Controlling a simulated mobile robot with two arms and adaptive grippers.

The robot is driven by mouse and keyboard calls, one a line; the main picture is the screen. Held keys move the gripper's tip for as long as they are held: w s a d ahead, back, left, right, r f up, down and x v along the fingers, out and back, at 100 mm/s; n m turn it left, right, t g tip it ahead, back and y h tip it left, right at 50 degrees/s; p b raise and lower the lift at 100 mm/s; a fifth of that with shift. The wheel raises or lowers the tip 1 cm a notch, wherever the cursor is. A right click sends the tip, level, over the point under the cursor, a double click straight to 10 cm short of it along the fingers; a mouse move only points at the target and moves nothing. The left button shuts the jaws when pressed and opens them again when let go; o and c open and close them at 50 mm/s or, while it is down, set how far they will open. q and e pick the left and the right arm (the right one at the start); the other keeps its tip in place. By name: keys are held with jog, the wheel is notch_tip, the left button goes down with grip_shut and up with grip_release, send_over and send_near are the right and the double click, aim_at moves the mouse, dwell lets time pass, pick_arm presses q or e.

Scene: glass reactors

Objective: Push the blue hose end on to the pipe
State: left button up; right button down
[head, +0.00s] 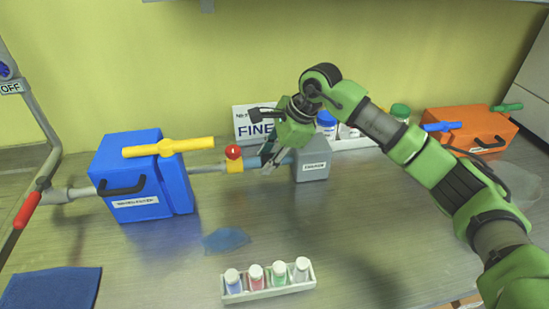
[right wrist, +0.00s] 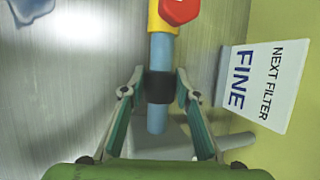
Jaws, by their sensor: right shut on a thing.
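The light blue hose (right wrist: 162,52) runs from a yellow fitting (head: 235,167) with a red knob (head: 233,152). A black band (right wrist: 159,87) is around the hose near its free end (right wrist: 157,120). My right gripper (head: 268,163) is shut on the hose at this band, with a finger on each side in the right wrist view (right wrist: 159,84). A grey-blue pipe (right wrist: 237,140) shows beside the hose end in the right wrist view, apart from it in the picture. A grey box (head: 312,164) stands just right of the gripper. My left gripper is not in view.
A blue box (head: 135,180) with a yellow lever (head: 168,147) stands left. An orange box (head: 470,130) is at the back right. A "FINE" sign (head: 252,115) stands behind the gripper. A rack of vials (head: 268,293) and a blue cloth (head: 50,288) lie in front.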

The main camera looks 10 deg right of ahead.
jog(key=shift+a, duration=0.2)
jog(key=c, duration=1.6)
grip_release()
jog(key=shift+o, duration=0.2)
jog(key=shift+a, duration=0.15)
jog(key=shift+d+r, duration=0.3)
jog(key=v, duration=1.1)
jog(key=shift+r, duration=0.2)
jog(key=shift+s+f, duration=0.1)
